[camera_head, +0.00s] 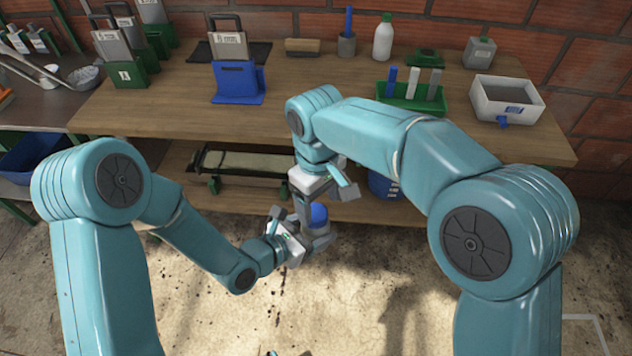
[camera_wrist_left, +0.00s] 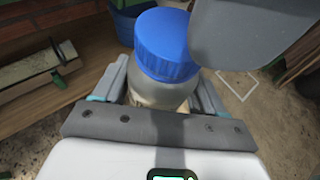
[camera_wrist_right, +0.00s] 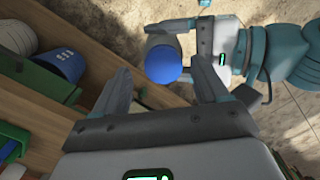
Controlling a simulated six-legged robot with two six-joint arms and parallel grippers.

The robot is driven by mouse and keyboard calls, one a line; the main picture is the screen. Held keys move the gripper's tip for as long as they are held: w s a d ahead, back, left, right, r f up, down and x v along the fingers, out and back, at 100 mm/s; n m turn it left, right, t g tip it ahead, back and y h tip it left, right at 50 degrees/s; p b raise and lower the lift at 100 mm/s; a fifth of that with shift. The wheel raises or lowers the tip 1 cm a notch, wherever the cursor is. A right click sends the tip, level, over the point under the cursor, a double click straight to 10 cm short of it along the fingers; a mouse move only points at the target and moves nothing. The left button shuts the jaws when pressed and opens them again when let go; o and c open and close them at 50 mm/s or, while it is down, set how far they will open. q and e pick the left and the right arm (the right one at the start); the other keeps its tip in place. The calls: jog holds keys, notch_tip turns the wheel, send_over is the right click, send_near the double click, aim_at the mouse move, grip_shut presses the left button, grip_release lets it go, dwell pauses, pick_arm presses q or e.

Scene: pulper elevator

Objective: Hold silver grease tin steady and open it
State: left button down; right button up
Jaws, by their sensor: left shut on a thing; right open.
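The grease tin is a silver-grey container with a blue lid (camera_head: 318,213). It is held upright in front of the bench. Its grey body (camera_wrist_left: 150,92) stands between the fingers of my left gripper (camera_wrist_left: 158,90), which is shut on it below the lid. The lid (camera_wrist_left: 166,45) is on the tin. My right gripper (camera_wrist_right: 165,82) is open and empty close above the tin. In the right wrist view the lid (camera_wrist_right: 163,65) shows just beyond and between its fingertips, apart from them as far as I can tell. A right finger (camera_wrist_left: 255,35) hides part of the left wrist view.
The wooden bench (camera_head: 170,105) lies behind the grippers, with a lower shelf (camera_head: 250,200). A blue bucket (camera_head: 383,185) stands on that shelf near my right gripper. A green tray (camera_head: 405,98) and a white box (camera_head: 507,98) are on top. The floor in front is clear.

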aim_at(316, 213)
jog(key=m, duration=0.2)
jog(key=r+m, duration=0.1)
jog(key=m, duration=0.2)
jog(key=shift+r, duration=0.15)
jog(key=m, duration=0.2)
jog(key=r+m, duration=0.1)
jog(key=m, duration=0.1)
jog(key=shift+r, duration=0.15)
jog(key=shift+a+r+m, duration=0.1)
jog(key=shift+r+m, duration=0.25)
jog(key=shift+m, duration=0.15)
jog(key=shift+w+a+r+y, duration=0.2)
jog(key=shift+r+y, duration=0.1)
jog(key=shift+r, duration=0.25)
jog(key=shift+t, duration=0.3)
jog(key=shift+s+f, duration=0.1)
jog(key=shift+f, duration=3.75)
